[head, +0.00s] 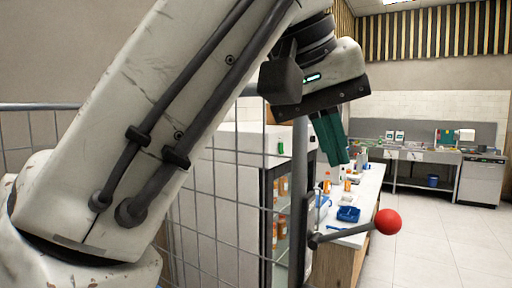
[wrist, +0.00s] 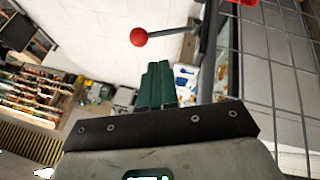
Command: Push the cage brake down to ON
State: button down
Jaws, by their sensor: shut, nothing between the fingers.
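The cage brake is a dark lever with a red ball knob (head: 388,221) at its end. In the head view the lever's rod (head: 345,232) runs from a post of the wire cage (head: 300,190) out to the right, tilted slightly upward. The knob also shows in the wrist view (wrist: 139,37), at the upper middle. My gripper (head: 337,160) has green fingers that are shut with nothing between them. In the head view it points down, above and left of the knob and apart from it. In the wrist view the fingers (wrist: 158,68) sit below the knob.
The wire cage wall stands left of the lever, with a glass-front cabinet (head: 275,215) behind it. A white counter (head: 362,200) with a blue tray (head: 348,214) and bottles lies behind the lever. Open tiled floor (head: 440,240) is at the right. A sink counter (head: 425,155) stands far back.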

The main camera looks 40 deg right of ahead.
jog(key=b, duration=0.4)
send_near(375, 219)
notch_tip(375, 219, down, 3)
jog(key=w, duration=0.2)
jog(key=shift+s+d+f+b, duration=0.2)
jog(key=shift+s+d+f, duration=0.15)
jog(key=shift+d, duration=0.2)
jog(key=shift+s+d+f+b, duration=0.25)
jog(key=shift+d+f, duration=0.15)
jog(key=shift+d, duration=0.15)
jog(key=shift+s+d+f+b, duration=0.2)
jog(key=shift+s+d+f, duration=0.15)
jog(key=shift+d, duration=0.2)
